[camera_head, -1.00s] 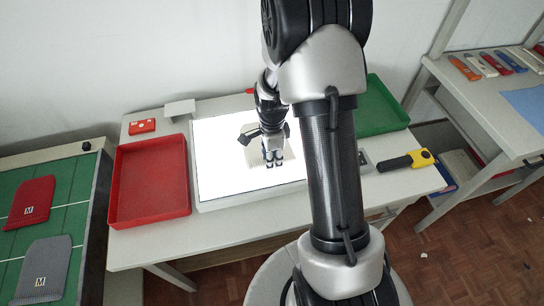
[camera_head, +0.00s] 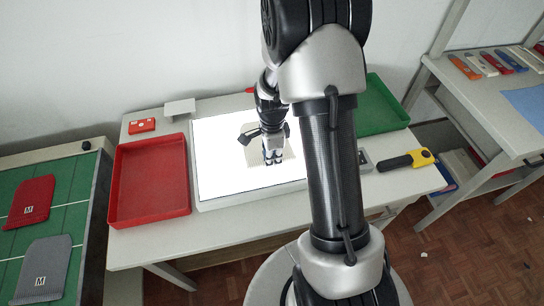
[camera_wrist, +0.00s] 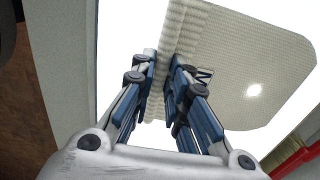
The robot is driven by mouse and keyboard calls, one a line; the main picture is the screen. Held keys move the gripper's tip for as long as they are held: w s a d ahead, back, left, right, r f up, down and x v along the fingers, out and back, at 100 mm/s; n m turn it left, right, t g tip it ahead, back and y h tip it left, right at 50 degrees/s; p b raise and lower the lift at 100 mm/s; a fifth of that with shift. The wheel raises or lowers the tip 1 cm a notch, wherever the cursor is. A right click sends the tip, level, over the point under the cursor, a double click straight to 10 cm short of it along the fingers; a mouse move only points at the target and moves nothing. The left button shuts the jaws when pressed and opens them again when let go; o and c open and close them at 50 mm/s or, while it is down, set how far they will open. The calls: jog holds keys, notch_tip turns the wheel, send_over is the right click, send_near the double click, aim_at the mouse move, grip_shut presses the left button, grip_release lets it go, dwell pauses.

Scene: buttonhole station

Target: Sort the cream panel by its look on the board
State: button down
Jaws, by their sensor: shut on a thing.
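The cream panel (camera_wrist: 245,55) is knitted, with a ribbed edge band and a dark-marked label partly hidden by a finger in the wrist view. It lies over the bright white board (camera_head: 219,168), and in the head view the panel (camera_head: 287,152) is largely covered by my gripper. My gripper (camera_wrist: 168,72) is shut on the ribbed band of the panel; it also shows in the head view (camera_head: 273,160). I cannot tell whether the panel touches the board or is a little above it.
A red tray (camera_head: 150,205) stands left of the board and a green tray (camera_head: 385,108) stands right, behind my arm. A yellow-and-black tool (camera_head: 408,160) lies at the right. A green mat (camera_head: 60,215) at far left holds red and grey panels.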

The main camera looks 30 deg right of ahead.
jog(key=shift+r, duration=0.15)
dwell(0.3)
jog(key=shift+r+p, duration=1.9)
jog(key=shift+r, duration=0.45)
